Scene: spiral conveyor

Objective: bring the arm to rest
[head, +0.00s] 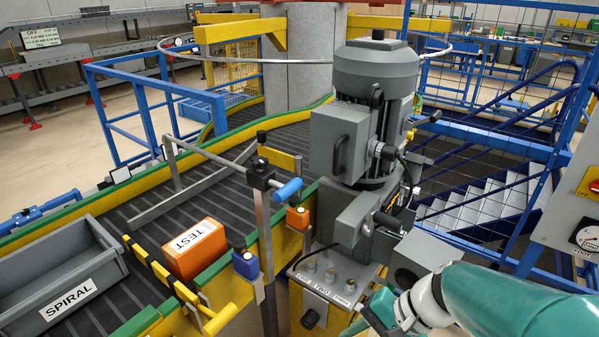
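My arm, teal with a white wrist joint, reaches in from the lower right corner. My gripper (372,318) is at the bottom edge, right of the grey button panel (328,280) and below the large grey motor unit (375,110). Its fingers are partly cut off by the frame and partly hidden by the wrist. I cannot tell whether it is open or shut, or whether it touches anything.
An orange box labelled TEST (195,249) stands on the dark conveyor (110,297), beside a grey bin labelled SPIRAL (68,303). Blue railings (490,135) and a control box (580,195) are on the right.

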